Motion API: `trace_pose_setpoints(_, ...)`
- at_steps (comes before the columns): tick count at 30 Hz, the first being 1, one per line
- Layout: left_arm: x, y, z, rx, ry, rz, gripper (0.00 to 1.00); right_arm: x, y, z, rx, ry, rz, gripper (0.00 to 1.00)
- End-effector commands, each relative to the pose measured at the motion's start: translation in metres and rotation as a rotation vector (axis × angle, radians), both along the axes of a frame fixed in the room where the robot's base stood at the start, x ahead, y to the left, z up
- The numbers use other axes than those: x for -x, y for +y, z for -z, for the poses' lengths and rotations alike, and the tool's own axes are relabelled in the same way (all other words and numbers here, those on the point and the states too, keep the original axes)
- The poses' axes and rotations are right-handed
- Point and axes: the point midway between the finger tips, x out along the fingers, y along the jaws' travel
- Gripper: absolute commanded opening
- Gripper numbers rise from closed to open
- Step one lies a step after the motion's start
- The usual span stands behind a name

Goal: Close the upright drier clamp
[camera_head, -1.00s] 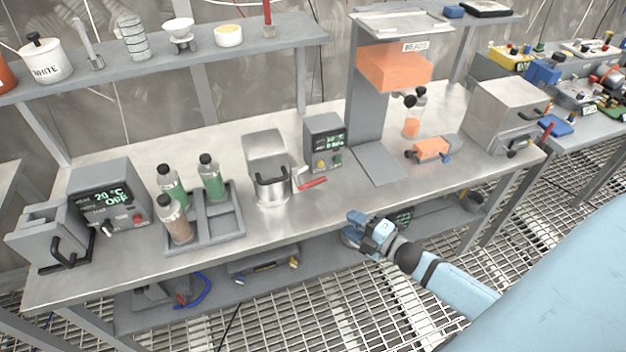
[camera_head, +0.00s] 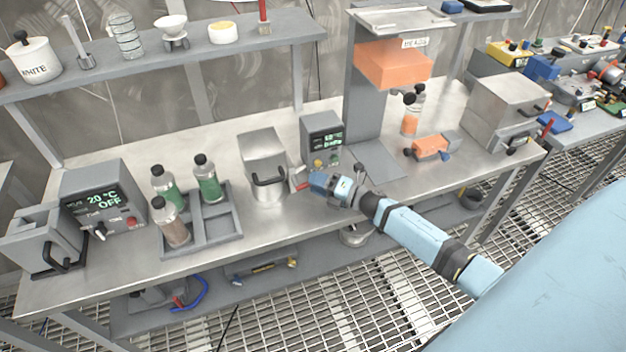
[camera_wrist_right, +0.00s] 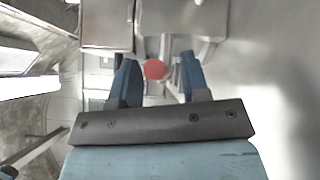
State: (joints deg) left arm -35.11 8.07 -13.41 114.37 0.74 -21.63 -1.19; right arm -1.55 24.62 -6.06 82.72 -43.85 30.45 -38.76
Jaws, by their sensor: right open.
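The upright drier (camera_head: 268,186) is the steel vessel near the middle of the bench, with a black handle at its front. Its red clamp lever (camera_head: 300,185) sticks out at its right side and is partly hidden by my right gripper (camera_head: 320,184). In the right wrist view, the lever's round red end (camera_wrist_right: 154,70) lies between the two blue fingers of my open right gripper (camera_wrist_right: 158,62). No firm grip on it shows. I cannot tell the clamp's latch position. My left gripper is out of view.
A control box (camera_head: 322,138) stands close behind the gripper. A bottle rack (camera_head: 222,232) stands left of the drier. The dispenser stand (camera_head: 375,160) and an orange-bodied device (camera_head: 430,147) are to the right. The front bench edge is clear below the drier.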

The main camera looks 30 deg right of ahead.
Motion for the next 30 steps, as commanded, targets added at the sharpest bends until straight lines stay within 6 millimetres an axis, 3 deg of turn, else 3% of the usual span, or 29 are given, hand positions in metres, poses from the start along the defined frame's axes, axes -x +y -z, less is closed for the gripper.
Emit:
trace_pose_setpoints(5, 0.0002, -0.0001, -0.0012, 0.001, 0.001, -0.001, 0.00, -0.0107, 0.0070, -0.0003, -0.001, 0.001, -0.001, 0.42)
trace_pose_setpoints(13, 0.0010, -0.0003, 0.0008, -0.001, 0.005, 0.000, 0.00, -0.0117, 0.0077, 0.0000, -0.001, 0.001, -0.001, 0.42)
trace_pose_setpoints(14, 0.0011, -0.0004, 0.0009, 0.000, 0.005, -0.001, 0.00, -0.0117, 0.0077, -0.0001, -0.001, 0.001, -0.001, 0.40)
trace_pose_setpoints(19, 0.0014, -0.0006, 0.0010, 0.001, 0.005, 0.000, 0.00, -0.0115, 0.0076, -0.0001, -0.001, 0.001, -0.001, 0.01)
trace_pose_setpoints(30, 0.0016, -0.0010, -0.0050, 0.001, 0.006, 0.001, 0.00, -0.0115, 0.0062, -0.0033, 0.023, 0.006, -0.001, 0.00)
